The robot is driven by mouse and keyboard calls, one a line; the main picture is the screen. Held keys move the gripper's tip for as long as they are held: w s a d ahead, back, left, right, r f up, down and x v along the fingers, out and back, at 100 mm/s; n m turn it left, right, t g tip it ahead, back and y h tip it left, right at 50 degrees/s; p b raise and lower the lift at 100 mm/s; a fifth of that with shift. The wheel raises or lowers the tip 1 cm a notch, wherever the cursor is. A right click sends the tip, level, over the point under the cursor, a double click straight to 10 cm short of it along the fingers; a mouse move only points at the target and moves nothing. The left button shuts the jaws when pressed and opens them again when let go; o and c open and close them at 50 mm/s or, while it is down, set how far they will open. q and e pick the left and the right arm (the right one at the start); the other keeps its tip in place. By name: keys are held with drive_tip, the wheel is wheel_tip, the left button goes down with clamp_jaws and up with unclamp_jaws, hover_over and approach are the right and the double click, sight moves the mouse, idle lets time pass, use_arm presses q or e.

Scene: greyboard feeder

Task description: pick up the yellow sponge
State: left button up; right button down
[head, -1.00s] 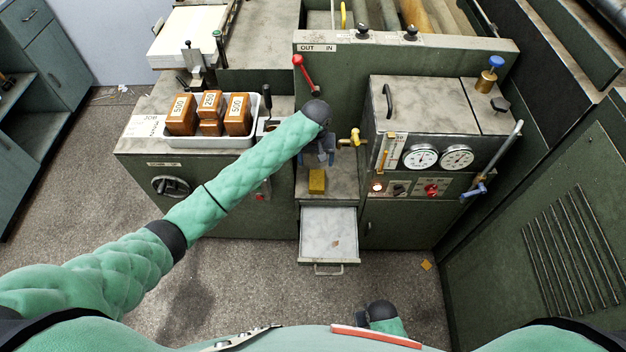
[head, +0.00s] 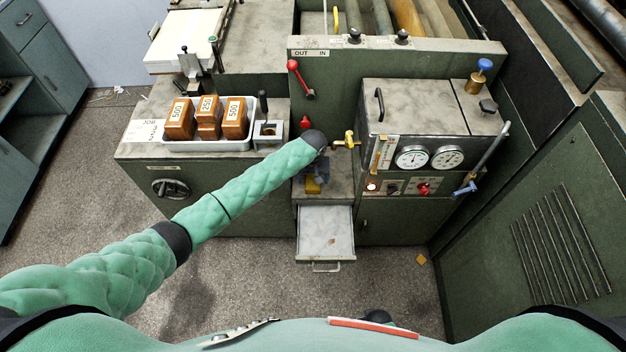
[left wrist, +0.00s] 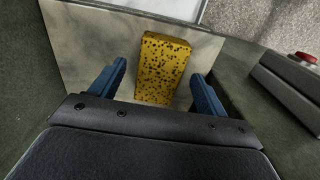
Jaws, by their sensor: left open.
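The yellow sponge (left wrist: 162,68) is a speckled block lying on a worn metal ledge (left wrist: 85,35). In the left wrist view it sits between the two blue fingers of my open left gripper (left wrist: 160,88), with a gap on each side. I cannot tell how far the fingers reach down beside it. In the head view my left gripper (head: 318,180) is over the ledge, and the sponge (head: 312,187) is partly hidden behind it. My right gripper is not clearly in view; only a dark part of that arm shows at the bottom edge.
An open drawer (head: 326,222) sticks out just below the ledge. A gauge panel (head: 430,158) stands to the right. A white tray (head: 195,144) with orange-brown weights is on the left. A yellow valve (head: 347,140) and red knob (head: 305,123) are close to my left arm.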

sight(313, 181)
use_arm(q)
drive_tip(key=shift+f, duration=0.5)
drive_tip(key=c, duration=1.1)
use_arm(e)
drive_tip(key=shift+s+d+f, duration=0.1)
drive_tip(key=shift+d+f, duration=0.05)
drive_tip(key=shift+f, duration=0.1)
use_arm(q)
drive_tip(key=shift+r, duration=0.15)
